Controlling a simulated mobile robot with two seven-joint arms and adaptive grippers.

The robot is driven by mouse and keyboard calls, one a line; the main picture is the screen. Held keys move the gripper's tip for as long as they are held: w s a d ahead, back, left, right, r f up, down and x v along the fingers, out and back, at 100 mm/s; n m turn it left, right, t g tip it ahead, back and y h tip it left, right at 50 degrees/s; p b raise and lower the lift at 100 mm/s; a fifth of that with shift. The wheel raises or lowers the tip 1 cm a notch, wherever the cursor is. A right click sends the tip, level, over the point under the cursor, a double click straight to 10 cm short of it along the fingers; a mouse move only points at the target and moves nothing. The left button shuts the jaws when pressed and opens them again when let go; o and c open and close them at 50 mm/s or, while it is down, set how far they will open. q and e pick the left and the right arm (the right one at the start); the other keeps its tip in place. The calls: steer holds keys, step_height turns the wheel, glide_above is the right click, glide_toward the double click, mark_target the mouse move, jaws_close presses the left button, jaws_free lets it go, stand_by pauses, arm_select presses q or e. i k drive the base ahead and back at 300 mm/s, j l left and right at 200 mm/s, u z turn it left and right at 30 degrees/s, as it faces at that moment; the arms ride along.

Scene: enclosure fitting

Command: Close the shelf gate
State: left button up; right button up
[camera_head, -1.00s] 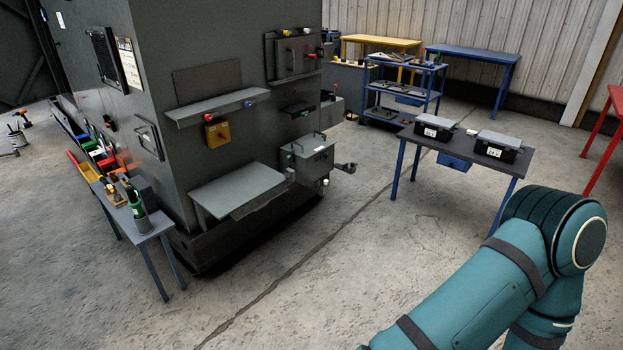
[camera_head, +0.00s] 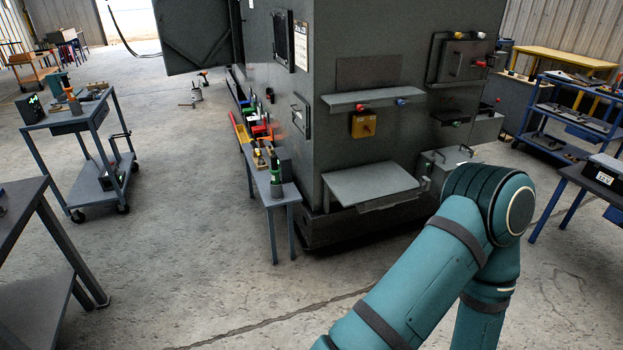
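The large dark grey enclosure (camera_head: 335,55) stands in the middle. A narrow shelf (camera_head: 375,97) with red and blue knobs underneath runs across its front face. A lower, wider grey shelf (camera_head: 370,183) sticks out below it. I cannot tell which part is the shelf gate, or whether it is open. One of my teal arms reaches up from the bottom right and hides part of a grey box (camera_head: 437,160) at the enclosure's lower right. Neither of my grippers is in view.
A small table (camera_head: 262,190) with tools stands against the enclosure's left corner. A trolley (camera_head: 92,125) and a dark bench (camera_head: 25,215) are on the left. A big grey panel (camera_head: 195,38) stands out at the back left. The floor in front is clear.

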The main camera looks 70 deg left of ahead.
mark_target(385, 202)
steer(key=u, duration=1.8)
steer(key=i+j+z, duration=0.2)
steer(key=z, duration=0.2)
steer(key=i+j+z, duration=0.1)
steer(key=j+z, duration=0.25)
steer(key=i+j+z, duration=0.15)
steer(key=j, duration=0.35)
steer(key=j+z, duration=0.15)
steer(key=j, duration=0.35)
steer(key=i+j, duration=0.1)
steer(key=j, duration=0.5)
steer(key=i+j, duration=0.15)
steer(key=j, duration=0.4)
steer(key=i+j+z, duration=0.1)
steer(key=j, duration=0.5)
steer(key=i+j, duration=0.1)
steer(key=j, duration=0.45)
steer(key=i+j, duration=0.15)
steer(key=j, duration=0.45)
steer(key=i+j, duration=0.2)
steer(key=i+l+z, duration=0.05)
